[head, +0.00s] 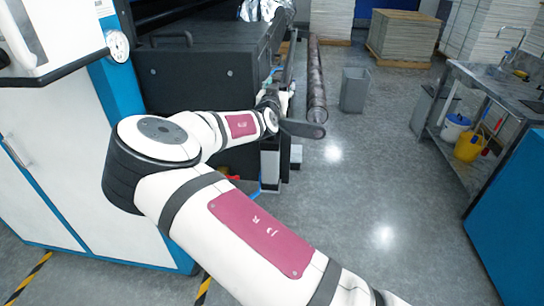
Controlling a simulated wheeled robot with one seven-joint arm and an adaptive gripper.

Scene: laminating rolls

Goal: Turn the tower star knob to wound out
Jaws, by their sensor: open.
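My arm reaches from the bottom right to an elbow at the left, then back toward the dark laminating machine (200,75). My gripper (270,98) is at the arm's far end, beside the right end of this machine. It is small and partly hidden by my wrist, and its fingertips are hard to make out. It is open, and I see nothing held in it. I cannot pick out the tower star knob; the machine's side near my gripper is partly covered by my arm.
A round dial gauge (117,45) sits on the blue column at the left. A long dark roller (316,80) lies beyond my gripper. A grey bin (354,90) and a steel sink bench (490,85) stand to the right. The floor (390,190) between is clear.

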